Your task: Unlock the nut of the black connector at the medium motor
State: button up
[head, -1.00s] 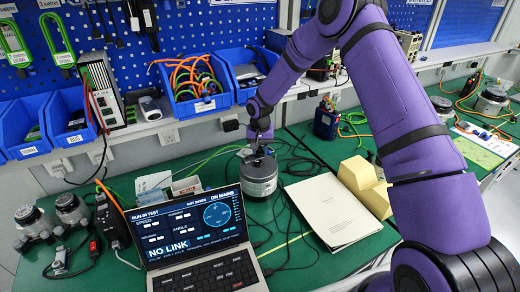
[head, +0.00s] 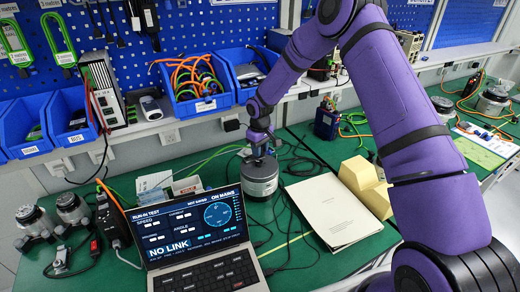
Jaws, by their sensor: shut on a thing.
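The medium motor (head: 261,181) is a grey and black cylinder standing upright on the green bench, behind the laptop. My gripper (head: 259,152) is at the top of this motor, pointing down, at the end of my purple arm. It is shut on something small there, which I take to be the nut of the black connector. The connector and its nut are too small and too covered by the gripper to make out. Green and black cables run on the bench near the motor.
A laptop (head: 200,268) showing "NO LINK" stands in front of the motor. A white booklet (head: 333,212) and yellow blocks (head: 366,184) lie to its right. Two smaller motors (head: 72,208) stand at the left. Blue bins (head: 203,108) line the shelf behind.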

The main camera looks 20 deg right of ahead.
jog(key=shift+n, duration=0.4)
jog(key=o, duration=1)
jog(key=shift+c, duration=0.2)
jog(key=shift+m, duration=0.3)
